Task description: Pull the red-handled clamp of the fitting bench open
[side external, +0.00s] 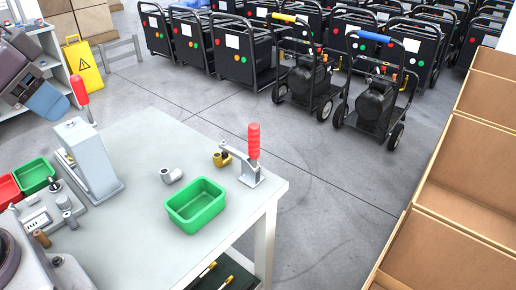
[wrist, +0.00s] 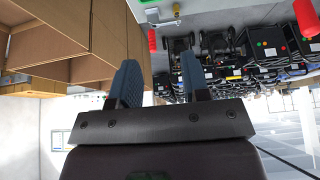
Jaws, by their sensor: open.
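The red-handled clamp (side external: 253,142) stands at the right corner of the grey bench (side external: 143,150) in the side external view, its handle upright. A brass fitting (side external: 222,158) sits at the clamp's left end. In the wrist view, which looks upside down, the red handle (wrist: 152,40) shows beyond and between the fingertips.
A green bin (side external: 195,205) and a grey fitting (side external: 171,175) lie left of the clamp. A grey upright device with another red handle (side external: 80,92) stands at the bench's left. Cardboard boxes (side external: 455,190) stand right, across open floor. Black wheeled machines fill the back.

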